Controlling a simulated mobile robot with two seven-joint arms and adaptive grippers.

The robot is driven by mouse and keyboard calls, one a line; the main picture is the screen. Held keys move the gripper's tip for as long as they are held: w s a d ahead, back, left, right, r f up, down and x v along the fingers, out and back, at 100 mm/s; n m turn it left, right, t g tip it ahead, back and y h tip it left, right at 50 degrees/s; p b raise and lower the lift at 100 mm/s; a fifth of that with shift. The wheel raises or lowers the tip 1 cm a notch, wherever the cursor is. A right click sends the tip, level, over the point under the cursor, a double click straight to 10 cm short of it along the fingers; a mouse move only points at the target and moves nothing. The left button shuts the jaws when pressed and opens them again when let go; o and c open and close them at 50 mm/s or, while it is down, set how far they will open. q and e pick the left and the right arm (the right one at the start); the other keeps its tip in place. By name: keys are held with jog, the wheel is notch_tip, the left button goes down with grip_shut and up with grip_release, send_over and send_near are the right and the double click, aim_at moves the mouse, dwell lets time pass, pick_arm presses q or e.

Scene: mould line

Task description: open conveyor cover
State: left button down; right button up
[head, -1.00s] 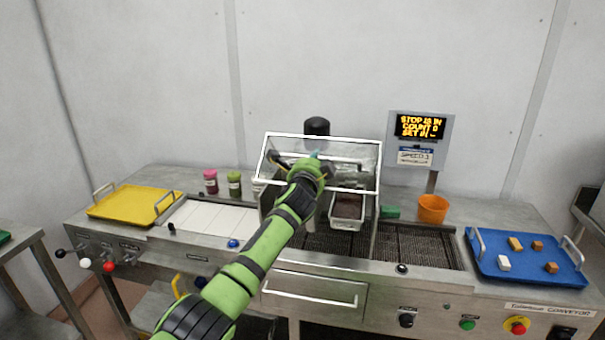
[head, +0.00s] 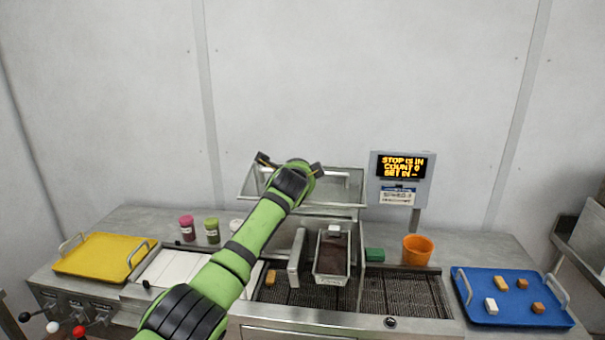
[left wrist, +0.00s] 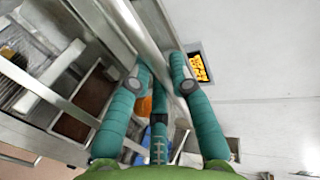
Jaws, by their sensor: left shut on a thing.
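The clear conveyor cover (head: 337,192) with its metal frame is raised and tipped back above the rear of the conveyor. My left gripper (head: 290,168) is at the cover's raised edge, largely hidden behind my own wrist in the head view. In the left wrist view, the teal fingers of my left gripper (left wrist: 161,70) are shut with the cover's metal rim (left wrist: 142,33) between them. The conveyor's dark mesh belt (head: 305,291) lies uncovered below. My right gripper is not in view.
A metal mould tin of brown filling (head: 331,267) stands on the belt. An orange cup (head: 417,250), a green block (head: 375,254) and a display (head: 401,177) are to the right. A yellow tray (head: 90,257) is left, a blue tray (head: 510,315) right.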

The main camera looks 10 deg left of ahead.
pick_arm(q)
jog(key=c, duration=1.1)
grip_release()
jog(key=shift+s, duration=0.1)
jog(key=shift+s, duration=0.1)
jog(key=v, duration=1.2)
